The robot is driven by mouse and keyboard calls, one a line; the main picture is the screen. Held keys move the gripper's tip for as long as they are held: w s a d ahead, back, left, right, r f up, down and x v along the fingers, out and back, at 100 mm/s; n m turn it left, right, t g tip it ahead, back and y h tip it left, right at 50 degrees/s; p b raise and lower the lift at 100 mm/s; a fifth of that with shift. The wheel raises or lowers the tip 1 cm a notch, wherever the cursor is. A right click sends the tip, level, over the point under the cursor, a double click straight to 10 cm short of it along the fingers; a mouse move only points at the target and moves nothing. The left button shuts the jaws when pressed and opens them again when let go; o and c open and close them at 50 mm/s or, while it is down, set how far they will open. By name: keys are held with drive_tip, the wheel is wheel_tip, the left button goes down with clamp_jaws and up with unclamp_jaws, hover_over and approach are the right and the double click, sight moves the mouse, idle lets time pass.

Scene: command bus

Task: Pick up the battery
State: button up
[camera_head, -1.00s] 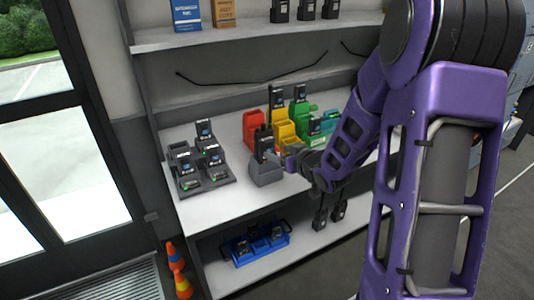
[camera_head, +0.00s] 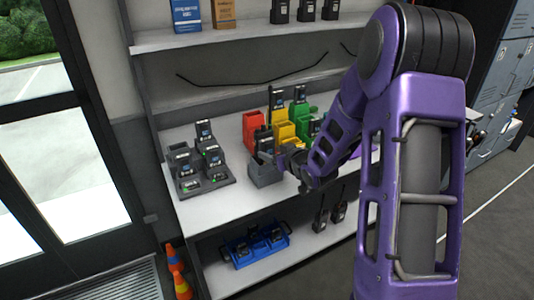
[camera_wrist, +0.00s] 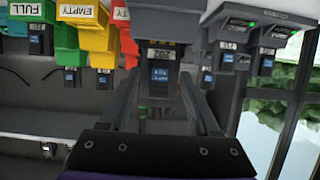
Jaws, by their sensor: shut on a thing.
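In the wrist view, which is upside down, a dark battery (camera_wrist: 163,75) with a blue label lies between the fingertips of my gripper (camera_wrist: 160,82), and the fingers are shut on it. It is at the mouth of a grey bin (camera_wrist: 161,12); I cannot tell whether it is clear of the bin. In the head view my gripper (camera_head: 284,160) is beside the grey bin (camera_head: 266,175) at the counter's front edge. My arm and wrist partly hide this area.
A grey charger rack (camera_head: 207,184) with several batteries stands left on the white counter (camera_head: 222,206). Red (camera_head: 252,122), yellow (camera_head: 284,132) and green bins stand behind the gripper. Below are a blue tray (camera_head: 256,252) and two radios. A shelf (camera_head: 240,36) runs above.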

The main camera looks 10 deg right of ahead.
clamp_jaws()
drive_tip(key=shift+r, duration=0.1)
wheel_tip(320, 180, up, 28)
drive_tip(key=p, duration=0.6)
drive_tip(key=shift+p, duration=0.3)
